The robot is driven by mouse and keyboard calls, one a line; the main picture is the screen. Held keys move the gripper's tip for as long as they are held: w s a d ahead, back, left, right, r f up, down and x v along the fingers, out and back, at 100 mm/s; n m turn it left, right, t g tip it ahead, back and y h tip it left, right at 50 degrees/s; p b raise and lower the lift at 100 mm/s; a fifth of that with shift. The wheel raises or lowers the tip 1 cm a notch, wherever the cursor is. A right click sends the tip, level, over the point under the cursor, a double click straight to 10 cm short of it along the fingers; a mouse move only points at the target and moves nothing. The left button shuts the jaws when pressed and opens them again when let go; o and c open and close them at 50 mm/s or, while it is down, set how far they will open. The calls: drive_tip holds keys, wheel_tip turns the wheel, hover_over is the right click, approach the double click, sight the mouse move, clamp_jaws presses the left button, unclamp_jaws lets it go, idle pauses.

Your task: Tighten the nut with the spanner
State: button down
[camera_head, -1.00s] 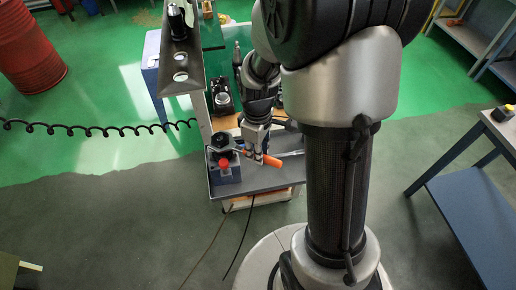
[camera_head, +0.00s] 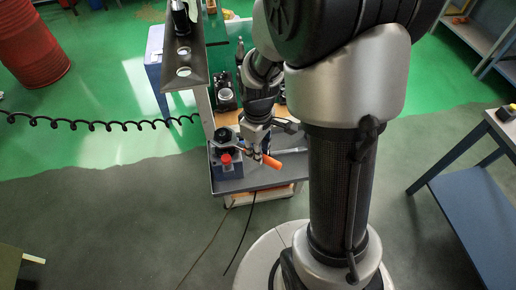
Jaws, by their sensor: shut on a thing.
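My gripper (camera_head: 257,157) points down over the cart's front part. It is shut on the spanner, whose orange handle (camera_head: 272,162) sticks out to the right of the fingers. The spanner's head is too small and too covered to make out.
The cart's grey top (camera_head: 233,187) has a clear strip at the front. Dark machine parts (camera_head: 226,95) stand behind. A perforated shelf (camera_head: 184,57) rises at the left. A coiled black cable (camera_head: 95,124) hangs left of the cart. A blue-grey table (camera_head: 465,205) stands right.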

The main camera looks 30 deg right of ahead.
drive_tip(key=shift+a, duration=0.1)
drive_tip(key=shift+s+a+m, duration=0.3)
drive_tip(key=shift+a+m, duration=0.2)
drive_tip(key=shift+m, duration=0.1)
